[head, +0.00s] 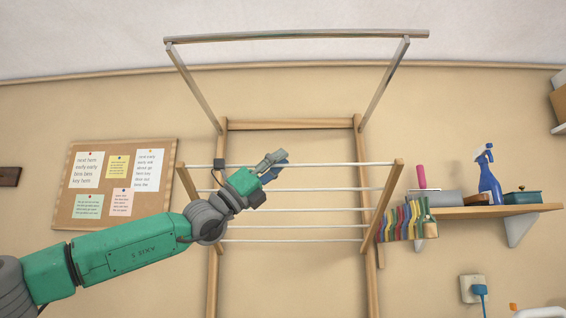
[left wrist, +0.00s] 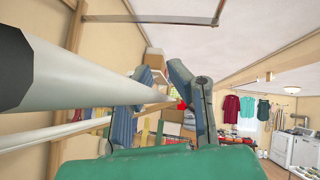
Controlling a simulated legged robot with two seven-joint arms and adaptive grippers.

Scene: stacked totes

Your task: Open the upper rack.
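The wall drying rack has a wooden frame (head: 290,124). Its upper rack (head: 296,36) is a long bar on two side arms that stand out and up from the frame's top. Below it, several pale rods (head: 310,227) run between two wooden side rails (head: 382,205). My left gripper (head: 279,164) is in front of the topmost of these rods, well below the upper bar. In the left wrist view its fingers (left wrist: 168,100) stand apart with no object seen held, and a thick white rod (left wrist: 85,82) passes close by. My right gripper is not in view.
A pinboard (head: 122,185) hangs left of the rack. The wall between the upper bar's arms is clear.

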